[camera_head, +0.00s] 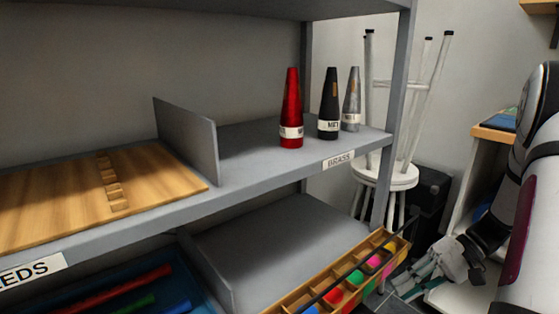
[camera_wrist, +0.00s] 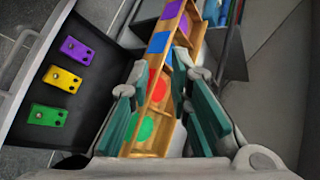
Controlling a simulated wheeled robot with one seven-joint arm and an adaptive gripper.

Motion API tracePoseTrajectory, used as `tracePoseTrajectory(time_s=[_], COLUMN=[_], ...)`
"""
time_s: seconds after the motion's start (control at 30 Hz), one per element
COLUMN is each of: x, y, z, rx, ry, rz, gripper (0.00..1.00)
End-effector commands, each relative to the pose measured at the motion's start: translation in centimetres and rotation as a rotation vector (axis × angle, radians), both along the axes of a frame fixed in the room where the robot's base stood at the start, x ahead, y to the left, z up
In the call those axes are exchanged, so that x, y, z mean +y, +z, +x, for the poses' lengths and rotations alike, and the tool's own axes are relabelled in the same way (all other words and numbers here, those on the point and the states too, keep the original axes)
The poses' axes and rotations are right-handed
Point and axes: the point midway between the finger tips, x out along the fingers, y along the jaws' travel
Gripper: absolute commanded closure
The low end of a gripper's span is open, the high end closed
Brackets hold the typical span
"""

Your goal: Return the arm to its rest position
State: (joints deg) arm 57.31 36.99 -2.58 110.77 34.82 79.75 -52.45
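My gripper (camera_head: 432,268) is at the lower right of the head view, to the right of the lower shelf and its wooden divided tray. In the wrist view my gripper (camera_wrist: 160,82) has its teal-padded fingers spread apart, with nothing held between them. The wooden tray (camera_wrist: 158,90) with coloured compartments shows beyond and between the fingers. My arm (camera_head: 535,200) rises along the right edge of the head view.
A grey shelf (camera_head: 245,165) holds red (camera_head: 291,108), black (camera_head: 329,103) and silver (camera_head: 351,98) cones by a BRASS label. The wooden tray (camera_head: 290,297) lies below. A white stool (camera_head: 395,176) stands behind. A dark tray (camera_wrist: 40,75) holds coloured blocks.

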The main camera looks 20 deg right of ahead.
Motion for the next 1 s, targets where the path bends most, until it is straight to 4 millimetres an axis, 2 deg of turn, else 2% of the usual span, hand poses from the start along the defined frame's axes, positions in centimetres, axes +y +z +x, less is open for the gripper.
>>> tracePoseTrajectory(time_s=[0.03,0.23,0.37,0.5,0.7,0.8,1.0], x=[1.7,7.9,11.8,15.6,20.0,21.5,23.2], y=[1.9,7.6,10.6,13.2,15.6,16.4,16.8], z=[0.4,0.0,-1.2,-3.4,-7.5,-9.8,-14.1], rx=[0.015,0.090,0.124,0.146,0.148,0.134,0.084], ry=[0.045,0.181,0.257,0.324,0.396,0.421,0.442], rz=[-0.034,-0.161,-0.257,-0.367,-0.534,-0.620,-0.772], gripper=[0.82,0.82,0.82,0.82,0.82,0.82,0.82])
